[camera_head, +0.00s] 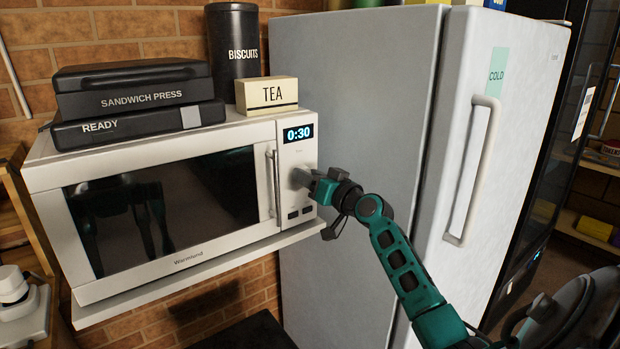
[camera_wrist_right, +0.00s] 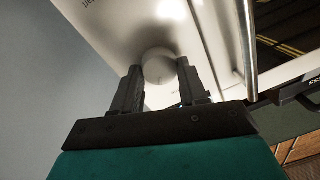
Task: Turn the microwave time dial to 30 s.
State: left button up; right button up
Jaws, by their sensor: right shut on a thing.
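The white microwave (camera_head: 112,268) sits on a wall shelf with its door shut. Its display (camera_head: 298,133) reads 0:30. The time dial (camera_head: 298,178) is on the right-hand panel below the display, partly hidden by my gripper. It also shows in the right wrist view as a round pale knob (camera_wrist_right: 158,66) between the fingers. My right gripper (camera_head: 308,180) is shut on the dial, with one finger on each side of it (camera_wrist_right: 159,84). Two dark buttons (camera_head: 300,213) are below the dial. My left gripper is not in view.
A black sandwich press (camera_head: 135,92), a TEA box (camera_head: 267,94) and a BISCUITS tin (camera_head: 233,50) stand on the microwave. The door handle (camera_head: 273,185) is just left of the dial. A tall fridge (camera_head: 350,100) stands close on the right.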

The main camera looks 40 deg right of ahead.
dwell(0.3)
jog(key=o, duration=1.1)
jog(key=shift+c, duration=0.2)
jog(key=s+b, duration=0.1)
jog(key=s, duration=1.2)
jog(key=shift+a+f, duration=0.2)
jog(key=shift+a, duration=0.15)
jog(key=shift+w, duration=0.1)
